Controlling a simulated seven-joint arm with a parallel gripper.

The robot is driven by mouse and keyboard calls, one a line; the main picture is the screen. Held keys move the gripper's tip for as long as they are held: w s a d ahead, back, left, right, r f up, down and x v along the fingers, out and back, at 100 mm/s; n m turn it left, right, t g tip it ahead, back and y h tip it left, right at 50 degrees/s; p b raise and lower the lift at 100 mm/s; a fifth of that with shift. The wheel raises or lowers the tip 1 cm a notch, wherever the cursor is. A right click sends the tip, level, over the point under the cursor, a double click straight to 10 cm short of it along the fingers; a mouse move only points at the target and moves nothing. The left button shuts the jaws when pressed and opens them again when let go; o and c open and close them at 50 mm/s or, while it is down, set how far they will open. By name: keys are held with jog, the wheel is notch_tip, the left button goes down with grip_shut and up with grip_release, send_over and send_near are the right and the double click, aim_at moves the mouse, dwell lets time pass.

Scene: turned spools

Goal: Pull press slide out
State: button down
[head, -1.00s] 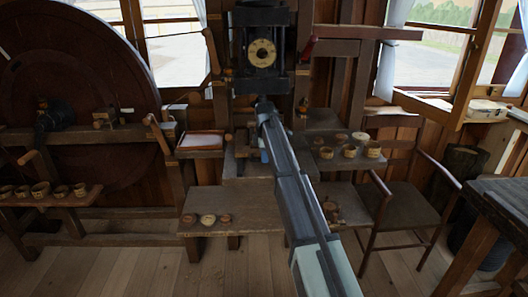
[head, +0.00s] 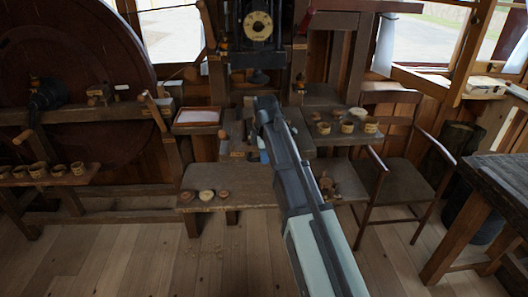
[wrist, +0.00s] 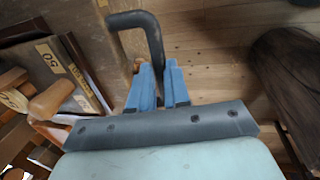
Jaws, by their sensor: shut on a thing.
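My gripper (wrist: 158,84) has blue fingers closed around the lower end of a dark bent rod handle (wrist: 138,18) in the wrist view. The handle's other end meets a wooden edge at the left, apparently the press slide. In the head view the press (head: 257,62), with a round brass dial, stands at top centre. A wooden part (head: 237,132) below it, possibly the slide, shows left of my arm. My arm hides most of the gripper and handle there; only a bit of blue finger shows.
A low bench (head: 240,180) with several small round pieces stands in front. A shelf (head: 340,139) with small cups is right of my arm, beside a wooden chair (head: 405,185). A large wheel (head: 70,100) stands left. The plank floor (head: 190,265) in front is clear.

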jog(key=c, duration=1.1)
grip_release()
notch_tip(320, 180, up, 14)
jog(key=s, duration=0.2)
jog(key=shift+s+f, duration=0.2)
jog(key=shift+s, duration=0.1)
